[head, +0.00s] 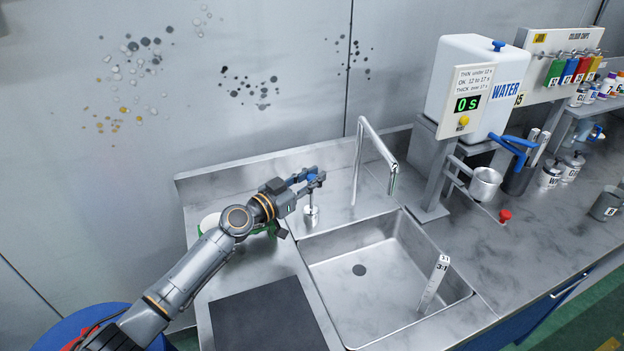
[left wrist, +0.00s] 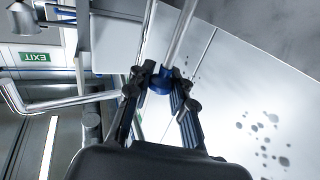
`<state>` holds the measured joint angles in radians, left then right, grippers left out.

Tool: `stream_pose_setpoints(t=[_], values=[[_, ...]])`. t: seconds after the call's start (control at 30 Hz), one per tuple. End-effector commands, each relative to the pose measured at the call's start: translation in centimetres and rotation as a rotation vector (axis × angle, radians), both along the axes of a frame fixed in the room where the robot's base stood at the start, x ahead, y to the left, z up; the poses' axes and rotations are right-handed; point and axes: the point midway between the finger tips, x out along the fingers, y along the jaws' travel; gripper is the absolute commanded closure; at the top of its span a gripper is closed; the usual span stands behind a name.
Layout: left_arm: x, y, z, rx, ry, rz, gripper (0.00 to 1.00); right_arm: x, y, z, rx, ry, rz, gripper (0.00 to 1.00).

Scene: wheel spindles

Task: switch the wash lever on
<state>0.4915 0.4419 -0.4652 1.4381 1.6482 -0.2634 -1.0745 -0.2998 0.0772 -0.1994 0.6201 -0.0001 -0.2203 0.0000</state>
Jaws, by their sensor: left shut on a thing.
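The wash lever (head: 311,211) stands on the back ledge of the sink, left of the tap (head: 372,150). Its blue knob is at the top and shows in the left wrist view (left wrist: 160,82) between the fingertips. My left gripper (head: 312,178) reaches in from the left and is shut on the knob, covering part of it in the head view. No water shows from the spout. My right gripper is not in either view.
The steel sink basin (head: 345,285) lies in front of the lever, with a marked white strip (head: 434,284) in it. A dark mat (head: 268,318) lies to the left.

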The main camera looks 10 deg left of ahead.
Motion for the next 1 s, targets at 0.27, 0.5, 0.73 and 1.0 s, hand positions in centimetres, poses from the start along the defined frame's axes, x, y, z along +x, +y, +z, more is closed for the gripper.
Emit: stream_pose_setpoints(t=[0.27, 0.5, 0.73, 1.0], values=[[-1.4, -0.8, -1.4, 0.085, -0.126, -0.001, 1.00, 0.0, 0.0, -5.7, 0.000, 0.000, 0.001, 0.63], [-2.7, -1.6, -1.6, 0.181, -0.260, -0.001, 1.00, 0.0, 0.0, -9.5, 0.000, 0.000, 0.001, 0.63], [-3.7, -2.4, -1.7, 0.192, -0.275, 0.000, 1.00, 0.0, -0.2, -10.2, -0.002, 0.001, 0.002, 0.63], [-4.5, -2.8, -2.2, 0.191, -0.272, 0.001, 1.00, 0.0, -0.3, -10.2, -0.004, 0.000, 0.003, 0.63]])
